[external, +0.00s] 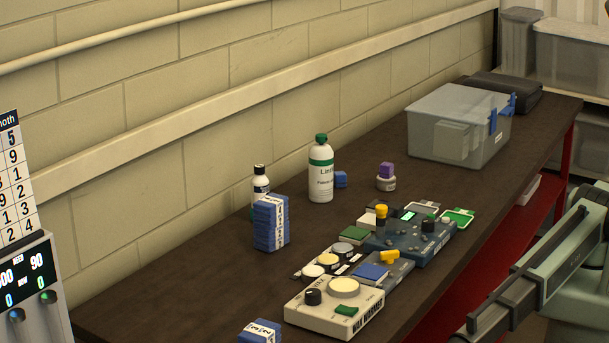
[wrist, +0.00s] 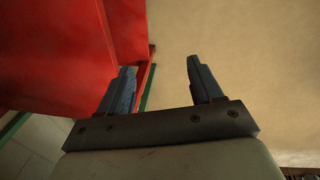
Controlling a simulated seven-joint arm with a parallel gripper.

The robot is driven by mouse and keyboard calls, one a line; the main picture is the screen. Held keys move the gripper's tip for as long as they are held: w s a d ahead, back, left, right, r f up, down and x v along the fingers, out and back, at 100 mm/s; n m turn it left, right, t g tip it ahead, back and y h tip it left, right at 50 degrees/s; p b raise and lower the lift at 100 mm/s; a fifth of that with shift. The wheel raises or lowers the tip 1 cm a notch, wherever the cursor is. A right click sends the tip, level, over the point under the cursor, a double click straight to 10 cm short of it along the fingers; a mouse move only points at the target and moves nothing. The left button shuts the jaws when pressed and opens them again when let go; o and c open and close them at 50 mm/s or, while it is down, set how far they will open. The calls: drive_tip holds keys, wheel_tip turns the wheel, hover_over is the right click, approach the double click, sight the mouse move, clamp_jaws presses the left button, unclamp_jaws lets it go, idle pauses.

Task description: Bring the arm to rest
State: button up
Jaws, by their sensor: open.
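My gripper (wrist: 160,66) shows in the wrist view with its two dark fingers spread well apart. Nothing is between them. Part of my arm (external: 572,262) shows at the lower right edge of the external view, beside the front of the dark bench (external: 215,290). I cannot make out my gripper's fingers in the external view. In the wrist view, a red panel (wrist: 60,50) fills the upper left beyond the fingers, and a plain beige surface (wrist: 260,80) fills the right.
On the bench stand a clear grey bin (external: 450,135), a white bottle (external: 321,172), a stack of blue blocks (external: 270,223) and a cream device (external: 333,308) among several other devices. A red shelf (external: 480,250) runs below the bench. The bench's near left is mostly clear.

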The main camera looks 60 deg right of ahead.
drive_tip(key=s+d+f+m+g+y, duration=0.1)
drive_tip(key=d+f+m+g+y, duration=0.1)
drive_tip(key=d+f+m, duration=0.65)
drive_tip(key=d+f+m+g+y, duration=0.25)
drive_tip(key=d+m, duration=0.25)
drive_tip(key=d, duration=0.6)
drive_tip(key=s+d+f+m+g+y, duration=0.1)
drive_tip(key=d+f+m+g, duration=0.1)
drive_tip(key=d+f+m, duration=0.65)
drive_tip(key=s+d+n+g+h, duration=0.1)
drive_tip(key=d+h, duration=0.5)
drive_tip(key=d, duration=2.9)
drive_tip(key=shift+f+n, duration=0.4)
